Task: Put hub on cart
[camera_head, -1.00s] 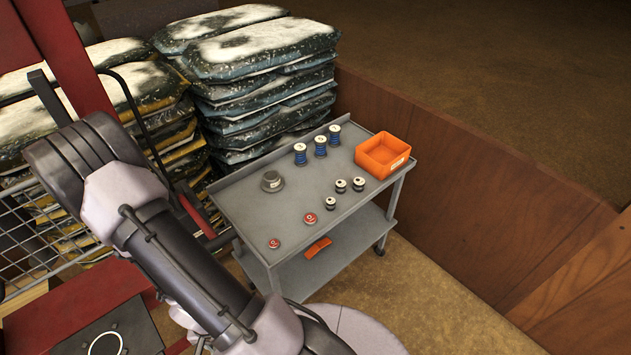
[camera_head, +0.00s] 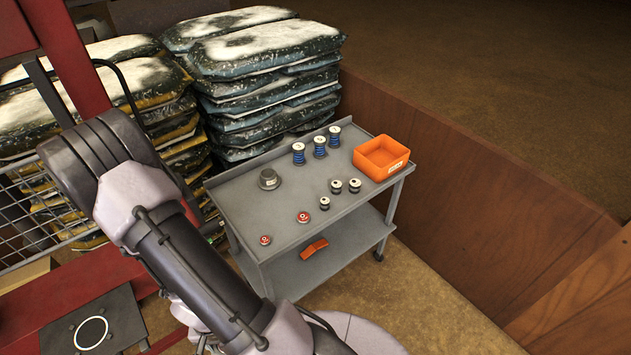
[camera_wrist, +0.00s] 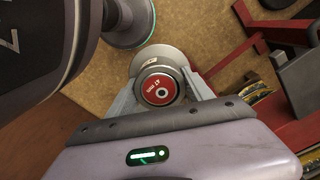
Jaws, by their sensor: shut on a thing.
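The hub (camera_wrist: 158,82) is a grey disc-shaped part with a red labelled cap on its face. It shows in the wrist view between the two fingers of my gripper (camera_wrist: 162,92), which is shut on it and holds it above the floor. In the head view my gripper and the held hub are out of sight; only my arm shows. The grey cart (camera_head: 285,220) stands right of my arm, with a top tray and a lower shelf.
On the cart's top are a grey cylindrical part (camera_head: 269,180), several blue springs (camera_head: 319,148), several small dark-and-white rollers (camera_head: 336,186), two red caps (camera_head: 304,216) and an orange bin (camera_head: 381,158). Stacked bags (camera_head: 265,80) stand behind. A wooden wall (camera_head: 480,200) is at right.

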